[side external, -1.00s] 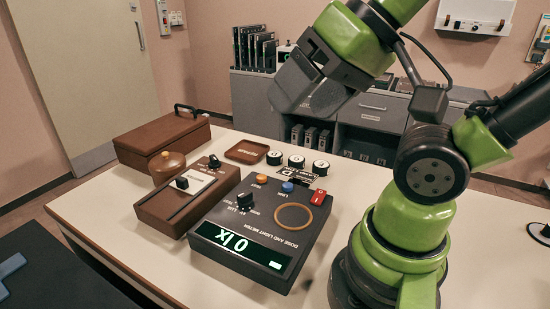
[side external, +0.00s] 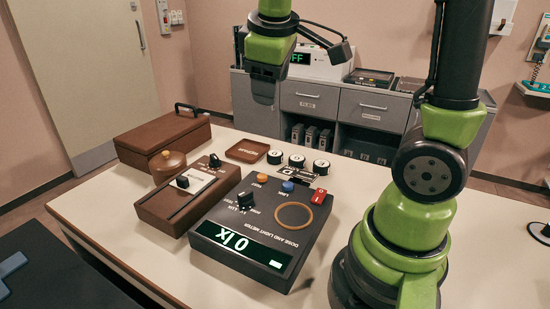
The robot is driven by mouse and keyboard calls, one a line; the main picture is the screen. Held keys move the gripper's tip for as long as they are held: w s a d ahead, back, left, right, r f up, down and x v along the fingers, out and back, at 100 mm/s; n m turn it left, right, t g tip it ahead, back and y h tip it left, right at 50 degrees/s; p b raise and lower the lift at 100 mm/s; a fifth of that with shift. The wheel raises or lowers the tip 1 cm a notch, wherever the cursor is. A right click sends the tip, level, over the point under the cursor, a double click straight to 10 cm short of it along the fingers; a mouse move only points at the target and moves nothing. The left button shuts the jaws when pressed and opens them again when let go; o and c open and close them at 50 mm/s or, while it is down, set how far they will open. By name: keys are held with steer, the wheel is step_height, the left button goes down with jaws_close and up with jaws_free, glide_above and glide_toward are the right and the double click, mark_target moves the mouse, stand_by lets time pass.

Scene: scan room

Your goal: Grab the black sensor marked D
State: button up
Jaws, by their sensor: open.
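Three small round black sensors with white tops stand in a row at the back of the table: a left one (side external: 275,157), a middle one (side external: 297,160) and a right one (side external: 321,167). Each top bears a mark, but it is too small to read, so I cannot tell which is D. My gripper (side external: 263,100) points down, open and empty, well above the table. In the picture it is above the left sensor and touches nothing.
A dose and light meter (side external: 285,237) showing 0 lx stands in front of the sensors. A small brown tray (side external: 247,151) lies left of the sensors.

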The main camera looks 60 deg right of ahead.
steer(key=w+d+f+n+g+h, duration=0.3)
steer(key=w+d+f+n+h, duration=0.1)
steer(key=w+d+f, duration=0.3)
steer(key=n+g+h, duration=0.1)
steer(key=n+h, duration=0.5)
steer(key=n, duration=0.4)
glide_above(275, 153)
steer(key=a, duration=0.4)
steer(key=f, duration=1.6)
steer(key=shift+w+d, duration=0.15)
steer(key=shift+d, duration=0.05)
step_height(275, 153, down, 2)
steer(key=shift+f, duration=0.1)
step_height(275, 153, down, 2)
steer(key=shift+f, duration=0.2)
steer(key=shift+x, duration=1.05)
steer(key=shift+d+f, duration=0.1)
steer(key=shift+d, duration=0.3)
